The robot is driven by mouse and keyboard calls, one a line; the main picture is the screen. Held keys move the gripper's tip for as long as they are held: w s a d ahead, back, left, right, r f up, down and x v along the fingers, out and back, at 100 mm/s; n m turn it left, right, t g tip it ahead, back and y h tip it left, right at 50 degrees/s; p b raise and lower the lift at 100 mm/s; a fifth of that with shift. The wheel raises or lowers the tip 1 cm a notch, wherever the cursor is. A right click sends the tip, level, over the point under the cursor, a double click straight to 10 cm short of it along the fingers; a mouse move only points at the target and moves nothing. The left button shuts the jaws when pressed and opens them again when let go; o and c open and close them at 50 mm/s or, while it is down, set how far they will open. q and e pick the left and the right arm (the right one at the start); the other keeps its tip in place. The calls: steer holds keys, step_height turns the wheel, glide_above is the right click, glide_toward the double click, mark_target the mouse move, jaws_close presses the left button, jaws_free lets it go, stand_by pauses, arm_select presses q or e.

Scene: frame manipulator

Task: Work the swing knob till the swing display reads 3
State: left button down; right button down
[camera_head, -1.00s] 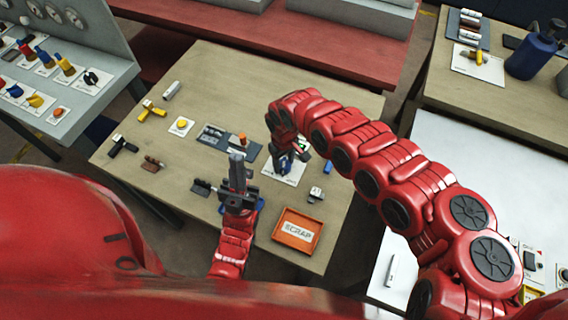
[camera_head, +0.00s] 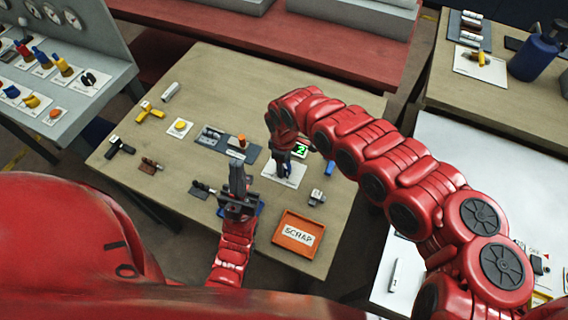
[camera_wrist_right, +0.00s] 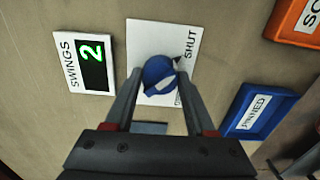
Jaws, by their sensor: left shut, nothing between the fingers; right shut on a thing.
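The blue swing knob (camera_wrist_right: 160,74) sits on a white plate (camera_wrist_right: 146,38) marked SHUT in the right wrist view. My right gripper (camera_wrist_right: 158,88) is shut on the knob, one finger on each side of it. In the head view the right gripper (camera_head: 284,165) reaches down over the white plate and mostly covers the knob. The swing display (camera_wrist_right: 93,52), labelled SWINGS, reads a green 2; in the head view it (camera_head: 301,149) stands just behind the plate. My left gripper (camera_head: 237,175) is shut and empty above the table's front part.
An orange SCRAP tray (camera_head: 281,248) and a blue PINNED tray (camera_wrist_right: 234,122) lie near the plate. A dark mat (camera_head: 218,148) with parts, a yellow button (camera_head: 180,125) and loose fittings lie left on the table. The back right of the table is clear.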

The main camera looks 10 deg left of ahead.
steer(key=shift+c, duration=1.2)
jaws_free()
steer(key=shift+w+r, duration=0.15)
steer(key=shift+r, duration=0.35)
step_height(320, 180, up, 6)
step_height(320, 180, up, 10)
steer(key=p, duration=0.6)
steer(key=shift+r+p, duration=0.25)
steer(key=shift+p, duration=0.15)
